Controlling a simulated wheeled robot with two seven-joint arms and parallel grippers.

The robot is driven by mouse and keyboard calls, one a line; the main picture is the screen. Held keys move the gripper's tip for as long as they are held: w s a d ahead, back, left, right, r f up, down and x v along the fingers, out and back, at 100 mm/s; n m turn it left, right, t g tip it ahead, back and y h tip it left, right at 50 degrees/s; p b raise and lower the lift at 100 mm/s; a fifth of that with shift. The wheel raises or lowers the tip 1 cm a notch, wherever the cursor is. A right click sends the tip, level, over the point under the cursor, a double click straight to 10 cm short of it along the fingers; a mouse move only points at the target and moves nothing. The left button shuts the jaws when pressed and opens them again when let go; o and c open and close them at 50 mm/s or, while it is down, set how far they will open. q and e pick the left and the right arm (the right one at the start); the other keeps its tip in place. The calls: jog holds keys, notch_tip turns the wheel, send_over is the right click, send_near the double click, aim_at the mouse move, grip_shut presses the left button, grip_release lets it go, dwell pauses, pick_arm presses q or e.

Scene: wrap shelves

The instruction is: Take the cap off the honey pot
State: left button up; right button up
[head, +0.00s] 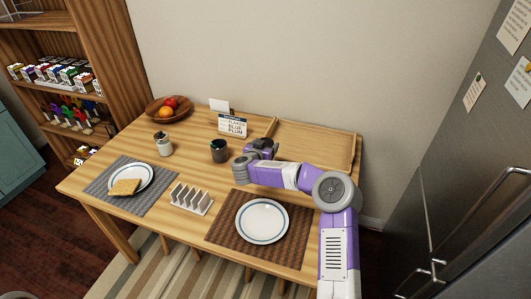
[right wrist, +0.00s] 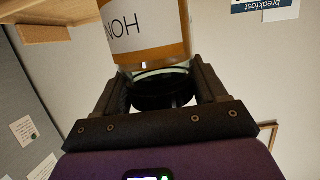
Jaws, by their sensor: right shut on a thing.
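The honey pot (right wrist: 146,38) shows in the right wrist view, upside down in that picture, with an orange band and a white label with part of "HONEY". Its dark round cap (right wrist: 160,92) sits between the two black fingers of my right gripper (right wrist: 163,98), which is shut on it. A pale glass rim shows between cap and label; I cannot tell whether the cap is loose. In the head view my right gripper (head: 262,147) is at the back middle of the table, and the pot is hidden there. My left gripper is not in view.
On the wooden table (head: 140,225) stand a dark cup (head: 219,151), a small jar (head: 164,144), a fruit bowl (head: 169,108), a sign (head: 232,125) and a toast rack (head: 190,198). Two plates lie on mats in front. A wooden tray (head: 325,147) is at the back right.

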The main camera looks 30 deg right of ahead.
notch_tip(320, 180, up, 2)
jog(key=shift+r, duration=0.25)
jog(key=o, duration=0.9)
jog(key=c, duration=0.9)
jog(key=shift+c, duration=0.2)
jog(key=a+r+n, duration=0.1)
jog(key=a, duration=0.1)
jog(key=a+r+n+t+y, duration=0.1)
jog(key=a, duration=0.1)
jog(key=a+r+t+y+p, duration=0.1)
jog(key=a, duration=0.1)
jog(key=shift+s+a+n, duration=0.15)
jog(key=shift+a+n, duration=0.15)
jog(key=shift+n, duration=0.1)
jog(key=s+a+n+t+y, duration=0.1)
jog(key=s+a+n+y, duration=0.1)
jog(key=s+a+y, duration=0.1)
jog(key=s+a+f+n+t+y, duration=0.1)
jog(key=s+a+n+y, duration=0.1)
jog(key=s+a, duration=0.3)
jog(key=s+a+n+t+y+p, duration=0.1)
jog(key=s+a+n+y, duration=0.2)
jog(key=a, duration=0.5)
jog(key=shift+s+a+f+y, duration=0.15)
jog(key=shift+s+f+y, duration=0.25)
jog(key=shift+y, duration=0.1)
